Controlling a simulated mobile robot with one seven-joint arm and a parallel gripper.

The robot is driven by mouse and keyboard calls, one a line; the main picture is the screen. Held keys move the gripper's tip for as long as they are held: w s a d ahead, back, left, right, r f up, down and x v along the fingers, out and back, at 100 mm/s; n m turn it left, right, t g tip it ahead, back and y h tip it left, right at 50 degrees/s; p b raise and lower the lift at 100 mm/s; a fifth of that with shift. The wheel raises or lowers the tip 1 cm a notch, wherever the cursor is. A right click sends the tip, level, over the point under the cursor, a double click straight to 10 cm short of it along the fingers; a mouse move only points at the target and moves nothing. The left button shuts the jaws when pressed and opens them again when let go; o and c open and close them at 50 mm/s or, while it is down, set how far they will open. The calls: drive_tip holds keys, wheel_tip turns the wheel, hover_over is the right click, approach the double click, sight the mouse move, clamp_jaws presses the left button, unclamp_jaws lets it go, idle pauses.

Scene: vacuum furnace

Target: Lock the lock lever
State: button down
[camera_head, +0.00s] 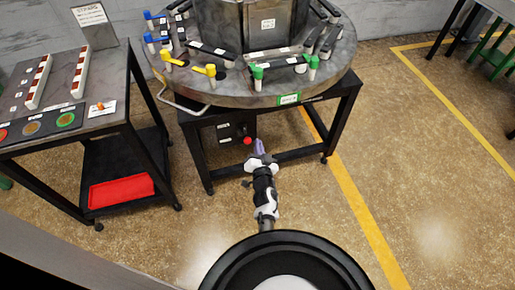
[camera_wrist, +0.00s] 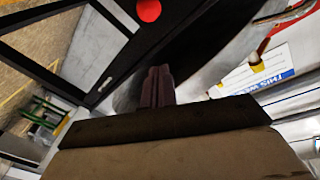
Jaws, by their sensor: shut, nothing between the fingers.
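A dark control panel (camera_head: 227,131) with small labels sits under the round furnace table in the head view. A round red knob (camera_head: 248,141) shows at its lower right, just up and left of my gripper (camera_head: 259,147). The knob also shows at the top of the wrist view (camera_wrist: 148,10), apart from my fingers (camera_wrist: 157,86). My gripper is shut and holds nothing. I cannot tell whether this red knob belongs to the lock lever, or whether the lever is locked. My gripper touches nothing that I can see.
The round furnace table (camera_head: 280,97) carries blue, yellow (camera_head: 211,71) and green (camera_head: 257,72) handled levers around its rim. A black-legged cart (camera_head: 122,110) with a red tray (camera_head: 121,190) stands at left. The floor at right is open, with a yellow line (camera_head: 355,197).

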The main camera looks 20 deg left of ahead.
drive_tip(key=w+a+f+b, duration=0.3)
drive_tip(key=w+a+b, duration=0.1)
drive_tip(key=b, duration=0.1)
drive_tip(key=shift+w+f+b, duration=0.15)
drive_tip(key=shift+w+b, duration=0.15)
drive_tip(key=shift+a, duration=0.1)
drive_tip(key=shift+f, duration=0.1)
idle(0.4)
drive_tip(key=shift+s+f+t+b, duration=0.15)
drive_tip(key=shift+f+t+b, duration=0.15)
drive_tip(key=shift+b, duration=0.65)
